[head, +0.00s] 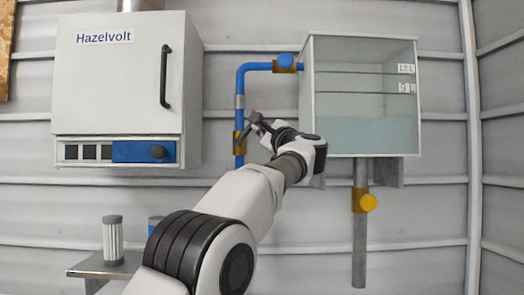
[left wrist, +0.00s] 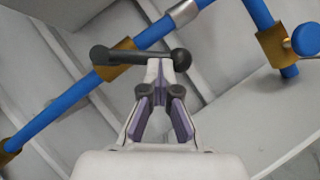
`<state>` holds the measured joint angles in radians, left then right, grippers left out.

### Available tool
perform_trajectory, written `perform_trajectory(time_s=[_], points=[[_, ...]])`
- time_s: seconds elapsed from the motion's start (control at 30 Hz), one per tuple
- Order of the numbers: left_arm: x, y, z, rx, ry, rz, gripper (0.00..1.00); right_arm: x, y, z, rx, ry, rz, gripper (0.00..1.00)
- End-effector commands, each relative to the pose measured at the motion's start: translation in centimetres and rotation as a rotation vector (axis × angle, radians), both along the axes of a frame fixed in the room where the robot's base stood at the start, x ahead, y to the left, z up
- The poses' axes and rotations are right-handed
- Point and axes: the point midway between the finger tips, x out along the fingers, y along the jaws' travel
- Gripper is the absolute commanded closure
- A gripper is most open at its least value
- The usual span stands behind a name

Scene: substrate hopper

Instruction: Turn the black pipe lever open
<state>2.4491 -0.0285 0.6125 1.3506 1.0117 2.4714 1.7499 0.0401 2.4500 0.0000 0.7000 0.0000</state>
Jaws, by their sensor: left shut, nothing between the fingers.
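The black pipe lever (left wrist: 140,57) shows in the left wrist view, a dark bar with a round ball at its right end and a thicker knob at its left end. It sits in front of a brass valve body (left wrist: 112,70) on a blue pipe, at an angle to the pipe. My left gripper (left wrist: 162,68) is shut and empty, its tips overlapping the bar beside the ball; I cannot tell whether they touch. In the head view the brass valve (head: 239,146) is on the vertical pipe, with my left gripper (head: 262,124) just right of it. My right gripper is out of view.
A clear tank (head: 362,95) hangs right, with a blue-knobbed valve (head: 286,62) at its inlet and a yellow-knobbed valve (head: 367,202) below. A white Hazelvolt cabinet (head: 120,90) hangs left. A small shelf (head: 95,267) bears a ribbed cylinder (head: 113,240) and a blue item (head: 154,223).

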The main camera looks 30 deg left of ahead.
Motion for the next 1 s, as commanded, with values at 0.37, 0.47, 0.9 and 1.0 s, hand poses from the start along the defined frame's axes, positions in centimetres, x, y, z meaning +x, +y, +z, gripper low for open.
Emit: perform_trajectory(time_s=[0.37, 0.47, 0.9, 1.0], points=[[-0.8, 1.3, 1.8, -0.118, -0.073, -0.001, 1.00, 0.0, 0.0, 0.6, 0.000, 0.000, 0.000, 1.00], [-1.0, 1.6, 2.1, -0.115, -0.072, -0.001, 1.00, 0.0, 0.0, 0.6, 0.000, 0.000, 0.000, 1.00], [-1.5, 2.4, 2.6, -0.113, -0.071, -0.001, 1.00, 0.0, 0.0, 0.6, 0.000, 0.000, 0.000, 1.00], [-1.5, 2.4, 2.6, -0.113, -0.070, -0.001, 1.00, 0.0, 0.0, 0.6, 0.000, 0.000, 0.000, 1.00]])
